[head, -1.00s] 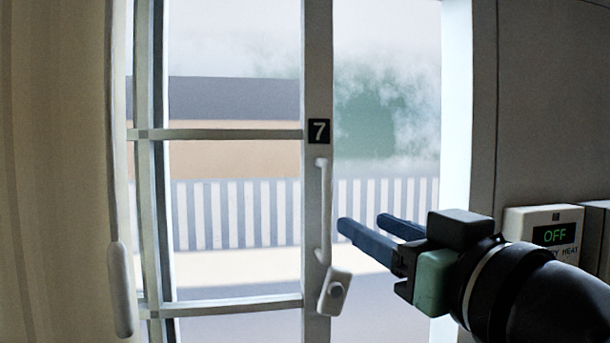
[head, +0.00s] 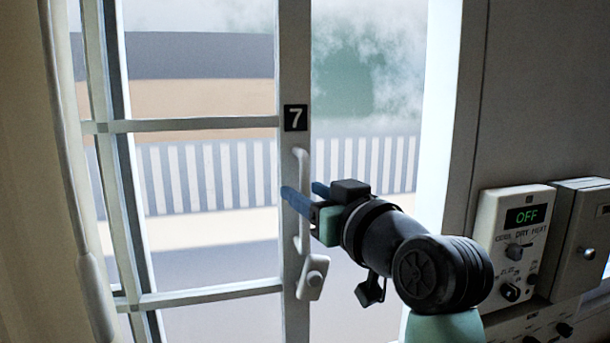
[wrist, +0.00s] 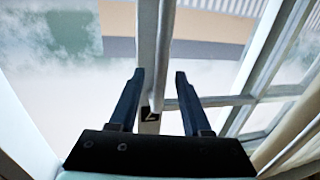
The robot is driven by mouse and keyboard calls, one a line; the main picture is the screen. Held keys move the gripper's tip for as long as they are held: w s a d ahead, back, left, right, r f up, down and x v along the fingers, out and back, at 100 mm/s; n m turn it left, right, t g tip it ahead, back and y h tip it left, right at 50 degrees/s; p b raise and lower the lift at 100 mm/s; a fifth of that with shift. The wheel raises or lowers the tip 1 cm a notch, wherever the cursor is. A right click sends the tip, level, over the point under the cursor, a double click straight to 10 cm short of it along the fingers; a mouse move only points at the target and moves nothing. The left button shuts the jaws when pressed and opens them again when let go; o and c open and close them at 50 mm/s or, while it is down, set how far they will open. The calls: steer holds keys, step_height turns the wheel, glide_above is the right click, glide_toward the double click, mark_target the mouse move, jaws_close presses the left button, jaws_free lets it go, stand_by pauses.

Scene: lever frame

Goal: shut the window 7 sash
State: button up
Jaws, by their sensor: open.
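The window 7 sash (head: 292,60) is a pale frame with crossbars, its right upright marked by a black "7" plate (head: 295,118). A wide, bar-free span lies between this upright and the right jamb (head: 445,120); I cannot tell if it is glazed. A white vertical pull handle (head: 302,163) is on the upright, with a latch block and knob (head: 313,277) below. My gripper (head: 300,188) is open at the handle's mid-height, its near blue finger crossing in front of it. In the wrist view the handle (wrist: 158,92) shows between the spread fingers (wrist: 160,72); contact is unclear.
A control box with a green "OFF" display (head: 510,235) and a second box (head: 580,240) are on the right wall, close to my arm. A curtain with a pale rod (head: 70,160) hangs at the left. A striped fence (head: 210,175) shows outside.

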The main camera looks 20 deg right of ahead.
steer(key=shift+w+a+f, duration=0.1)
steer(key=shift+w, duration=0.5)
jaws_close()
stand_by(1.1)
